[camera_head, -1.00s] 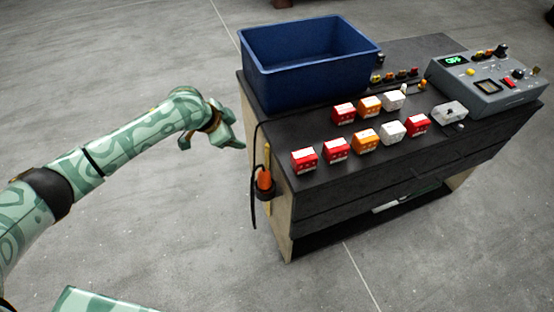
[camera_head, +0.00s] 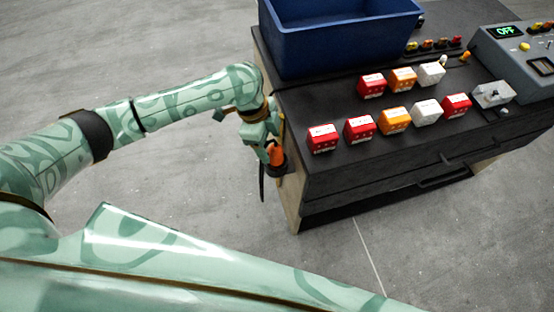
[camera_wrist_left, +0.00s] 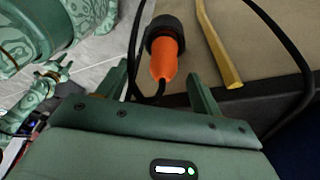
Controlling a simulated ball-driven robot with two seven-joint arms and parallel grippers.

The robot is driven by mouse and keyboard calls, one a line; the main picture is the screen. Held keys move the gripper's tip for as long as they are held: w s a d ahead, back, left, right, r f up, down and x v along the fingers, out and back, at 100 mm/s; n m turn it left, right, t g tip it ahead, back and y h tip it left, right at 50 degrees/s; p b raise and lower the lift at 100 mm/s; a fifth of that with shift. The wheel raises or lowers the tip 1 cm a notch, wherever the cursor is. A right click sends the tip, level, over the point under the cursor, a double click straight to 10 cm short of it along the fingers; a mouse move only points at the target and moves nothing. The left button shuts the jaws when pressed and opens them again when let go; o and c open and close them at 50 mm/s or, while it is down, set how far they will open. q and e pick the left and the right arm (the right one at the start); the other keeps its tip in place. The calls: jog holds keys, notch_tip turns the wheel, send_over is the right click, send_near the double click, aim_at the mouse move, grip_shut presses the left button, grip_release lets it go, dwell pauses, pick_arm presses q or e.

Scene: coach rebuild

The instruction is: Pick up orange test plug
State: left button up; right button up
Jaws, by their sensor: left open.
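The orange test plug (camera_head: 276,154) sits in a dark round holder (camera_head: 277,168) on the left side of the black-topped workbench. It also shows in the left wrist view (camera_wrist_left: 164,62), its orange body lying between and just beyond the fingers, with its far end in the black holder (camera_wrist_left: 165,32). My left gripper (camera_head: 268,150) is beside the plug in the head view; in the left wrist view its two fingers (camera_wrist_left: 158,92) are apart, one on each side of the plug's line. I cannot tell whether they touch it. My right gripper is not in view.
A black cable (camera_wrist_left: 134,45) loops around the plug, and a yellow strip (camera_wrist_left: 216,45) stands beside it. A blue bin (camera_head: 340,45), several red, orange and white blocks (camera_head: 395,120) and a grey device reading OFF (camera_head: 515,60) stand on the bench (camera_head: 330,170). Open floor lies left.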

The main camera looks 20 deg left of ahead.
aim_at(277, 155)
pick_arm(q)
jog(key=shift+x, duration=0.95)
jog(key=b+x, duration=0.2)
jog(key=x, duration=0.1)
jog(key=b+x, duration=0.1)
jog(key=x, duration=0.1)
jog(key=shift+w+d+f, duration=0.1)
jog(key=shift+w+d, duration=0.1)
jog(key=shift+w, duration=0.15)
jog(key=shift+c, duration=1)
jog(key=c, duration=1)
